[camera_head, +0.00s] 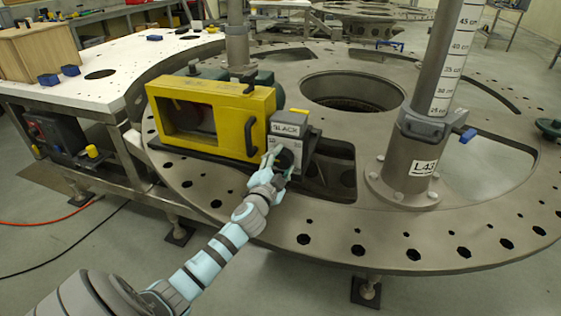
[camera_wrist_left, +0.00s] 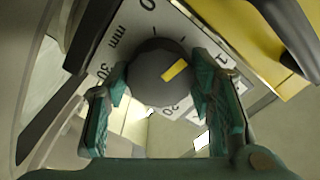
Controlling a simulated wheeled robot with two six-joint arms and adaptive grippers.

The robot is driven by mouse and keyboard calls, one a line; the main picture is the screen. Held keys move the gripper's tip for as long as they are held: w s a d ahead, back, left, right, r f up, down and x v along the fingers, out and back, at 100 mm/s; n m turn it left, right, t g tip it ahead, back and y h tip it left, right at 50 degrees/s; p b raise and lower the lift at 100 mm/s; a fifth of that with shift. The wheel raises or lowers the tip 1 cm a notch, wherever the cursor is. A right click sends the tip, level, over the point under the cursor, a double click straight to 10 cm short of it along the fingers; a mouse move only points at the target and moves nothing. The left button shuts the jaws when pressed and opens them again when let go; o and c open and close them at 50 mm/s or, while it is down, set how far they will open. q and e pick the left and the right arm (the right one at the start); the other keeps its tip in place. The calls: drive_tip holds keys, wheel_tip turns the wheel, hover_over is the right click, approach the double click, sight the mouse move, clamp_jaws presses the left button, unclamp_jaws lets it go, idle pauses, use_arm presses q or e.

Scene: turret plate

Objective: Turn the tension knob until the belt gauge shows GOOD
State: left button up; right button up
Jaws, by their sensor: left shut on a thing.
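The tension knob (camera_wrist_left: 150,85) is dark and round with a yellow pointer mark. In the left wrist view its pointer is tilted toward the upper right, over a white dial plate with numbers and "mm". My left gripper (camera_wrist_left: 160,105) has its two green fingers on either side of the knob, shut on it. In the head view the left gripper (camera_head: 278,165) reaches the front of the gauge box, partly hiding the knob (camera_head: 286,158). The belt gauge (camera_head: 288,130) above the knob appears to read SLACK. My right gripper is not in view.
A yellow guard housing (camera_head: 215,93) stands directly left of the gauge on the round metal plate (camera_head: 330,233). A grey post (camera_head: 408,160) labelled L43 rises to the right. A white table (camera_head: 100,75) with small blue blocks is at the left. The plate's front rim is clear.

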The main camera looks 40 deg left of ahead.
use_arm(q)
drive_tip(key=m+p, duration=0.1)
drive_tip(key=m, duration=0.3)
drive_tip(key=shift+f+m+p, duration=0.1)
drive_tip(key=shift+m+p, duration=0.5)
drive_tip(key=shift+m, duration=1)
drive_tip(key=o, duration=1.2)
drive_tip(key=shift+c, duration=0.2)
drive_tip(key=shift+s, duration=0.1)
drive_tip(key=v, duration=1.2)
drive_tip(key=shift+d, duration=0.1)
